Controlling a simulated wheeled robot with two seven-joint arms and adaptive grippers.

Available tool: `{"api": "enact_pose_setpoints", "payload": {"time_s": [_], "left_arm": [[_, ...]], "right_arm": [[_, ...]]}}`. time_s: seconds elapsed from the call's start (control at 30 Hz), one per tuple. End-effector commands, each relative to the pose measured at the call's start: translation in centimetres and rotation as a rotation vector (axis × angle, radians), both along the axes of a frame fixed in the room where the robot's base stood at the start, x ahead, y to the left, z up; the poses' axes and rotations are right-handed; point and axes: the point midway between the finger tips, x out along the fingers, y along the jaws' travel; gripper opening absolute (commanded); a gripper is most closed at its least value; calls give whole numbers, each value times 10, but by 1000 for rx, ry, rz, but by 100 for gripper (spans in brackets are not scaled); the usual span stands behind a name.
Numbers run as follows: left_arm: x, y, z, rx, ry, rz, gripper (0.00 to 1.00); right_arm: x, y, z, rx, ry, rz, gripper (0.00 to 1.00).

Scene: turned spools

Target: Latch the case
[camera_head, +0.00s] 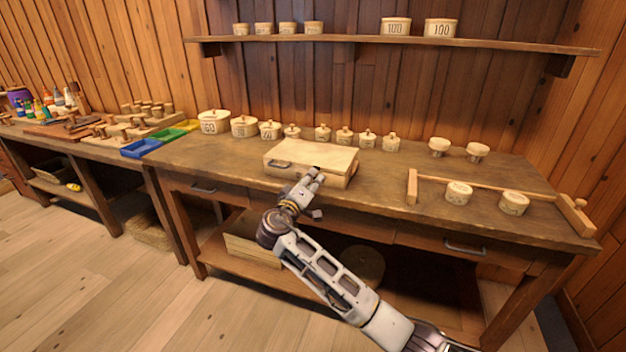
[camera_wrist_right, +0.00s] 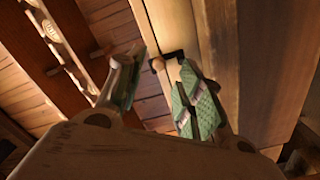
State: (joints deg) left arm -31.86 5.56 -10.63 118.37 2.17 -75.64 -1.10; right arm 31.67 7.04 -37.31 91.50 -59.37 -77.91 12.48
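The case (camera_head: 340,181) is a shallow pale wooden box on the workbench, its lid (camera_head: 312,153) down over it. A dark handle shows on its front at the left. My right gripper (camera_head: 308,188) is at the front of the case. In the right wrist view the right gripper (camera_wrist_right: 158,68) has its green-padded fingers apart. A small round wooden knob (camera_wrist_right: 158,64) and a dark bracket (camera_wrist_right: 174,55) on the case edge show between or just behind the fingers. I cannot tell whether the fingers touch them. My left gripper is not in view.
Lidded pots (camera_head: 244,127) stand in a row behind the case on the workbench (camera_head: 390,170). A wooden rail (camera_head: 480,184) with two pots near it lies at the right. A shelf (camera_head: 370,41) hangs above. Blue and green trays (camera_head: 140,148) are at the left.

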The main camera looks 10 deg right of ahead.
Motion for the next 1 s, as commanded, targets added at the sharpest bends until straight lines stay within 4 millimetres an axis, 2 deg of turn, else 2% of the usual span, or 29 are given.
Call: {"api": "enact_pose_setpoints", "payload": {"time_s": [0.5,0.7,1.0], "left_arm": [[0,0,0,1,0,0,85],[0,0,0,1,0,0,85],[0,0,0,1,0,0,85]], "right_arm": [[-59,44,-1,2,1,2,37],[-70,52,0,1,1,1,37],[-72,53,0,0,1,1,37]]}}
